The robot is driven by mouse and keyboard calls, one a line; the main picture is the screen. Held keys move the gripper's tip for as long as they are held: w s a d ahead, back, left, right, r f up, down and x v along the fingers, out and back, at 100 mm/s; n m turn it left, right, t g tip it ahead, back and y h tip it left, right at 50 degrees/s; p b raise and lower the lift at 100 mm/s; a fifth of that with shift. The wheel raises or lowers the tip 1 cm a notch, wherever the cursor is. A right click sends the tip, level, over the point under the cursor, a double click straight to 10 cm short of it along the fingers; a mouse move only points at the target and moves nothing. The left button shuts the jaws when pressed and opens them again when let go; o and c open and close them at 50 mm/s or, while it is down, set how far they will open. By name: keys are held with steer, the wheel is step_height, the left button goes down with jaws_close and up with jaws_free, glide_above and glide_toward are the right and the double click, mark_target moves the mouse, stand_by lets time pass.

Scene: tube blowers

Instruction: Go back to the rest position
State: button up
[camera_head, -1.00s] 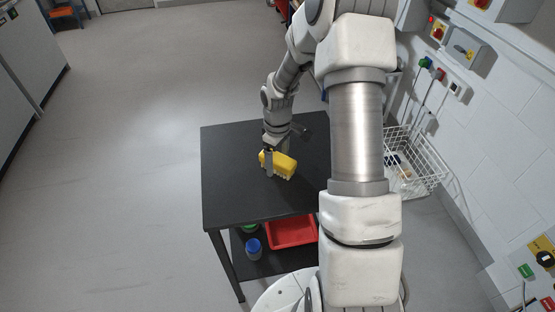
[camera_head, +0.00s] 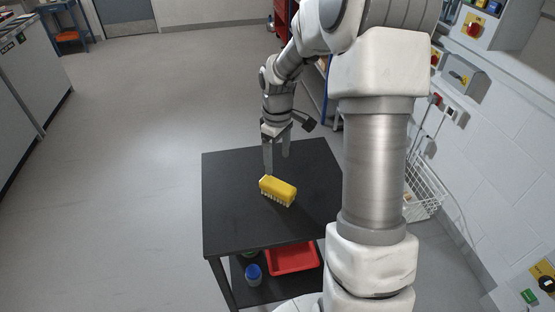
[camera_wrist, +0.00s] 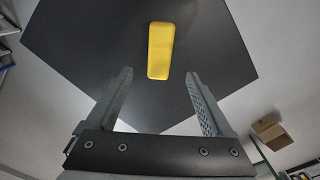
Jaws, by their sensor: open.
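My gripper (camera_head: 277,157) is open and empty above the black table, with its fingers pointing down. It also shows in the wrist view (camera_wrist: 160,98), its two fingers spread wide. A yellow brush (camera_head: 278,190) with pale bristles lies on the table, bristles down, just below the fingertips and apart from them. In the wrist view the brush (camera_wrist: 160,50) lies beyond the fingertips, roughly centred between them.
The black table (camera_head: 232,225) is otherwise bare on top. Its lower shelf holds a red tray (camera_head: 293,258) and a blue-lidded jar (camera_head: 253,274). A white wire basket (camera_head: 424,195) and wall-mounted switch boxes are at the right. Open floor (camera_head: 130,180) lies to the left.

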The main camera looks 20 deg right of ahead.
steer(key=s+a+r+m+t+h, duration=0.15)
steer(key=s+a+r, duration=0.25)
steer(key=s+r, duration=0.4)
steer(key=s+a+r+m+t, duration=0.2)
steer(key=s+a+r+m, duration=0.1)
steer(key=s+r, duration=0.55)
steer(key=s+a+r+m+t+y+p, duration=0.1)
steer(key=s+a+r+m+t, duration=0.1)
steer(key=s, duration=0.4)
steer(key=shift+a+r, duration=0.25)
steer(key=shift+r, duration=0.55)
steer(key=shift+y, duration=0.25)
steer(key=c, duration=0.6)
steer(key=shift+d+m, duration=0.15)
steer(key=shift+m, duration=0.1)
